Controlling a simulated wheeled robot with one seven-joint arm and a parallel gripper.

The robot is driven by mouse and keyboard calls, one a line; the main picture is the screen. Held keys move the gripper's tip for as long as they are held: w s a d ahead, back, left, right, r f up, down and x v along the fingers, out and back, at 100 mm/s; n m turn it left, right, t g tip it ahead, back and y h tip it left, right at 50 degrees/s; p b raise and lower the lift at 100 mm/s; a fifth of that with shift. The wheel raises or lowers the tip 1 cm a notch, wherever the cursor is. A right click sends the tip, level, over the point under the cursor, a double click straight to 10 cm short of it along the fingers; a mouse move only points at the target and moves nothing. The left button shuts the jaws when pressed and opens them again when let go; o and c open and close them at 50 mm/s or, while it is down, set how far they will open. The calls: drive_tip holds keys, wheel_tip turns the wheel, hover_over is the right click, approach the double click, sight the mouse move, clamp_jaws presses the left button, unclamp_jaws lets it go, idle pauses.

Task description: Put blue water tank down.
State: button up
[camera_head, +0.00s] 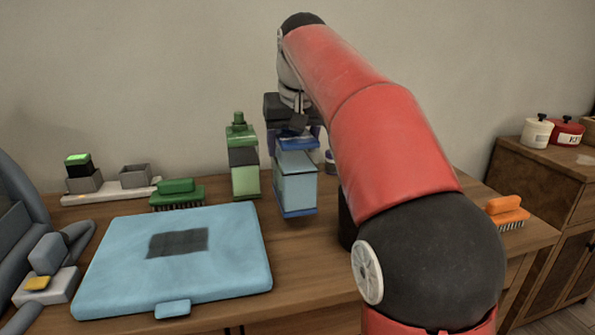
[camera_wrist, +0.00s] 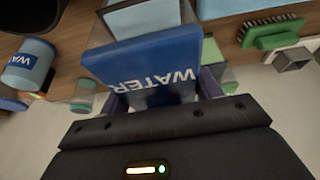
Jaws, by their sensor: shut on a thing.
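The blue water tank (camera_head: 296,183) has a clear pale body with blue top and bottom. My gripper (camera_head: 294,130) is shut on its top from above, and the tank hangs upright. Its base appears close to the wooden table (camera_head: 325,255), but I cannot tell whether it touches. In the wrist view the tank's blue face (camera_wrist: 145,62) with the word WATER sits between the fingers of my gripper (camera_wrist: 155,98). Part of the tank's top is hidden by the gripper.
A green bottle-like container (camera_head: 243,160) stands left of the tank. A light blue case (camera_head: 110,265) lies at front left, with a green brush (camera_head: 177,195) behind it. An orange brush (camera_head: 507,212) lies at right. Bare table lies between case and arm.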

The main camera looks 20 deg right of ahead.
wheel_tip(320, 180, down, 4)
drive_tip(key=b, duration=0.3)
drive_tip(key=shift+f+b, duration=0.2)
drive_tip(key=shift+b, duration=0.2)
drive_tip(key=shift+r, duration=0.15)
drive_tip(key=o, duration=1.8)
drive_tip(key=shift+f, duration=0.2)
drive_tip(key=shift+o, duration=0.2)
drive_tip(key=p+v, duration=0.4)
drive_tip(key=v, duration=0.8)
drive_tip(key=shift+r, duration=0.15)
drive_tip(key=shift+s, duration=0.1)
